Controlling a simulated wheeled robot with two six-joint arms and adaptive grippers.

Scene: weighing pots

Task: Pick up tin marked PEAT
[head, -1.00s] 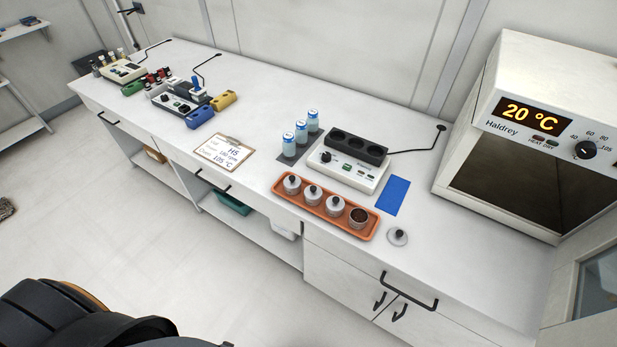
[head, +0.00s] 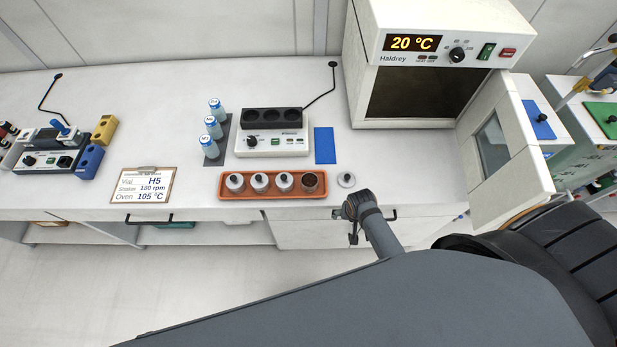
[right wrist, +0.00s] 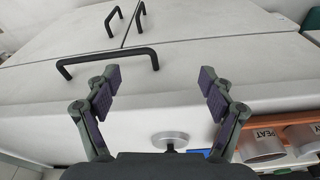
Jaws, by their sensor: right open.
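Several small metal tins stand in a row in the orange tray (head: 237,196). The rightmost tin (head: 309,187) in the head view is open with dark brown contents, and the others wear knobbed lids. In the right wrist view a tin (right wrist: 262,149) at the lower right shows a PEAT label. Another labelled tin (right wrist: 304,140) beside it is cut by the frame edge. A loose lid (head: 346,180) lies right of the tray and shows between my fingers (right wrist: 168,136). My right gripper (right wrist: 160,80) is open and empty, near the bench's front edge. My left gripper is out of view.
Vials (head: 213,130) and a clipboard (head: 142,185) are to the left. The oven (head: 425,85) is at the right, its door open. Cabinet handles (right wrist: 106,60) face my right gripper.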

